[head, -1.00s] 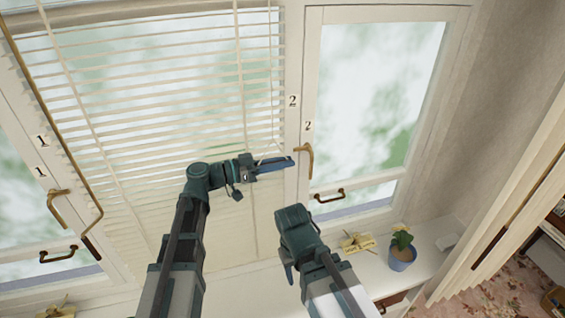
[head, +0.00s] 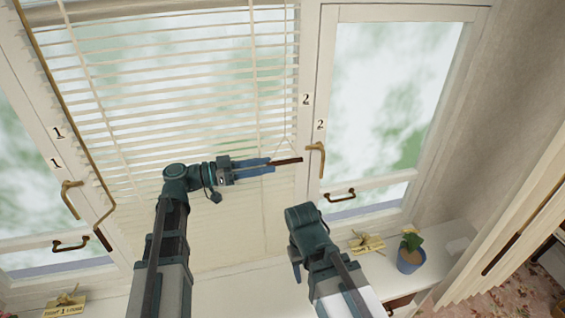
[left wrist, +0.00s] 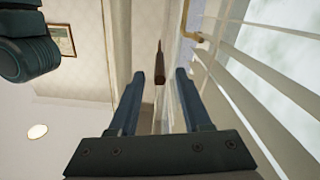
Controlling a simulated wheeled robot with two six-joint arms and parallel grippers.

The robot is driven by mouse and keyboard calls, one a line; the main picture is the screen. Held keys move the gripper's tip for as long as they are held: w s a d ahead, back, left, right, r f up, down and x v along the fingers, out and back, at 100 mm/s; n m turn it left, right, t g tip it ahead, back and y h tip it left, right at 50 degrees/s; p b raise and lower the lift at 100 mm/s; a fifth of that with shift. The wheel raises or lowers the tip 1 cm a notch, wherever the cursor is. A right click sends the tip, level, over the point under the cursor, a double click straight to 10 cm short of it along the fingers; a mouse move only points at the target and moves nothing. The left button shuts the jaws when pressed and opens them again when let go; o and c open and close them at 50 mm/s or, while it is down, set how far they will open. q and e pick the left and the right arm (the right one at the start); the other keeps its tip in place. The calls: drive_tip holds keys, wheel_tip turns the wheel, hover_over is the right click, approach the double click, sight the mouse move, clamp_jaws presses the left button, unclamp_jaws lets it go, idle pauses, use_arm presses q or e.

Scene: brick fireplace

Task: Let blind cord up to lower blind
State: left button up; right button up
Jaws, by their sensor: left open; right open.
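The white slatted blind (head: 180,90) hangs over the middle window, its slats spread with gaps between them. Its thin pale cord (head: 291,125) runs down the right side to a brown cord handle (head: 288,161). My left gripper (head: 272,165) is open, with its fingers pointing right at the handle. In the left wrist view, the brown handle (left wrist: 160,66) shows in line with the gap between the open fingertips (left wrist: 160,75); I cannot tell whether it touches them. My right gripper (head: 297,270) is lower right, pointing down, its fingers mostly hidden.
A brass window handle (head: 317,158) is just right of the cord handle, on the frame.

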use_arm(q)
drive_tip(key=shift+v, duration=2.6)
drive_tip(key=shift+f, duration=0.1)
drive_tip(key=s+d+f+n+g+y+b, duration=0.1)
drive_tip(key=s+d+f+g+y+b, duration=0.15)
drive_tip(key=f, duration=0.55)
drive_tip(key=s+d+f+n+g+y+b, duration=0.1)
drive_tip(key=s+d+f+n+y+b, duration=0.2)
drive_tip(key=f, duration=0.6)
drive_tip(key=s+d+f+g+y+b, duration=0.25)
drive_tip(key=s+d+f+b, duration=0.2)
drive_tip(key=f, duration=0.35)
drive_tip(key=s+a+f+n+y+b, duration=0.2)
drive_tip(key=s+f+y+b, duration=0.1)
drive_tip(key=f+y, duration=0.2)
drive_tip(key=s+a+f+n+t+y+b, duration=0.1)
drive_tip(key=s+a+f+n+y+b, duration=0.1)
drive_tip(key=f, duration=0.6)
drive_tip(key=s+n+y+b, duration=0.1)
drive_tip(key=s+y, duration=0.1)
drive_tip(key=y, duration=0.1)
drive_tip(key=shift+a+f+y+b, duration=0.25)
drive_tip(key=shift+a+y+b, duration=0.15)
